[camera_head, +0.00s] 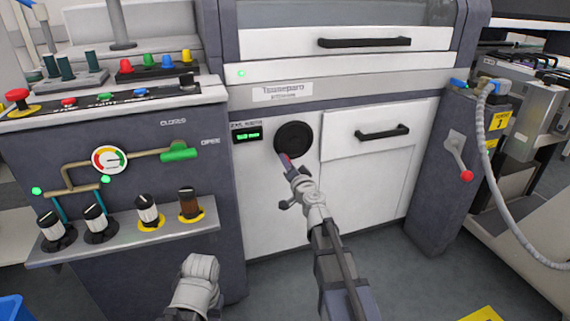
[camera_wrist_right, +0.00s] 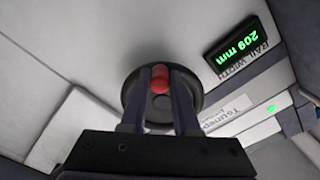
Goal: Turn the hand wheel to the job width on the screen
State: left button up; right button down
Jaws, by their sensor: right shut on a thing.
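The round black hand wheel (camera_head: 293,138) is on the white front panel of the machine. My right gripper (camera_head: 287,163) reaches it from below. In the right wrist view the gripper (camera_wrist_right: 160,85) is shut on the wheel's red knob (camera_wrist_right: 160,78), one finger on each side, with the dark wheel disc (camera_wrist_right: 131,96) behind. A small black display (camera_head: 247,135) with green digits is left of the wheel. In the right wrist view this rail width display (camera_wrist_right: 237,46) appears rotated and reads 209 mm. My left gripper does not show; only a pale part of that arm does.
A grey console (camera_head: 90,260) with knobs and a dial stands left of the wheel. A drawer with a black handle (camera_head: 383,132) is right of it. A red-tipped lever (camera_head: 460,160) and a grey hose (camera_head: 490,180) are further right.

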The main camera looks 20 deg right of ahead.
jog(key=shift+d+f+n, duration=0.15)
jog(key=shift+d+n, duration=0.05)
jog(key=shift+n, duration=0.3)
jog(key=c, duration=0.7)
grip_release()
jog(key=shift+o, duration=0.2)
jog(key=s, duration=0.8)
jog(key=shift+w+d, duration=0.1)
